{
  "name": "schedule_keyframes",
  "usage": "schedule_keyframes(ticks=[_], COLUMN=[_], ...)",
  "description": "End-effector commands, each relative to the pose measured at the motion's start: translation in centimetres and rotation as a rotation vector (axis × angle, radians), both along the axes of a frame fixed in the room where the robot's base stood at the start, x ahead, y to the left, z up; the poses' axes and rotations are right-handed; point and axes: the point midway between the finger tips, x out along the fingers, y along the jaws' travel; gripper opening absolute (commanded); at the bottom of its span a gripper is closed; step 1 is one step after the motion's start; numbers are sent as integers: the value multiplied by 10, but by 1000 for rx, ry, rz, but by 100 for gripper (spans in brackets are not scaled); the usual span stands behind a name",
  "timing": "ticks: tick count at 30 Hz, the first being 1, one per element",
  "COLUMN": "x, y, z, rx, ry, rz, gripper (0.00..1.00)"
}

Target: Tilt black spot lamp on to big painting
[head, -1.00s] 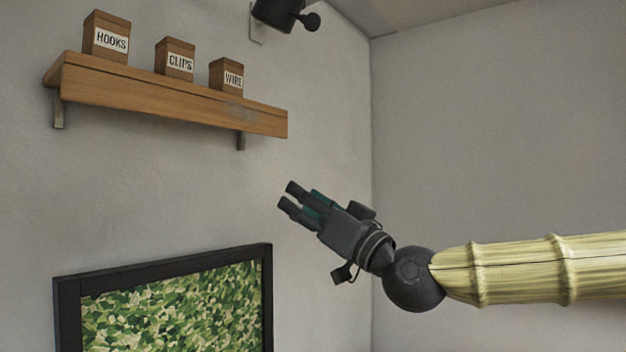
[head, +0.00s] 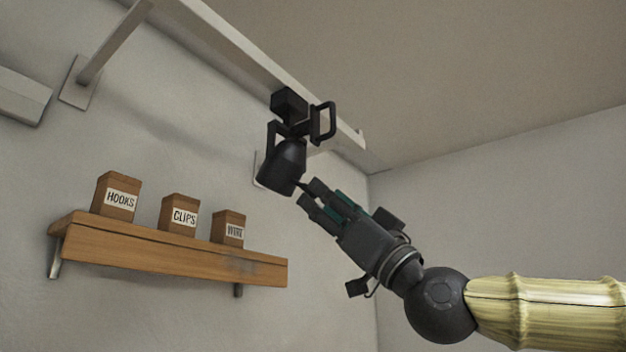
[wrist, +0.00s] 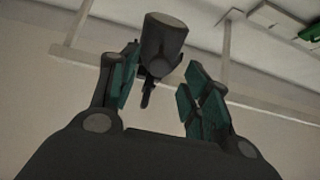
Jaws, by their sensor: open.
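The black spot lamp (head: 287,165) hangs from a pale rail under the ceiling, its head pointing down and slightly tilted. A black loop-shaped handle (head: 323,122) shows at its right. My gripper (head: 309,194) is open just below and right of the lamp head, pointing up-left at it. In the wrist view, a dark lamp head (wrist: 164,35) shows between and beyond the open fingers, with a thin dark stem below it. I cannot tell whether a finger touches the lamp. The big painting is out of view now.
A wooden shelf (head: 170,258) with boxes labelled HOOKS (head: 116,196), CLIPS (head: 180,214) and WIRE (head: 228,228) is on the wall at lower left. The pale rail (head: 245,55) runs along above. Free space lies right of the gripper.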

Motion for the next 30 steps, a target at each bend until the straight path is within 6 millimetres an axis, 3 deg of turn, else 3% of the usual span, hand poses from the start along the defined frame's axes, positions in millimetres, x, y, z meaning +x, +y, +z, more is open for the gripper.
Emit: schedule_keyframes(ticks=[1,9,22,30], x=[4,15,18,18], y=[5,20,24,24], z=[9,26,29,29], rx=[0,0,0,0], ry=[1,2,2,2], rz=[1,0,0,0], gripper=[48,48,48,0])
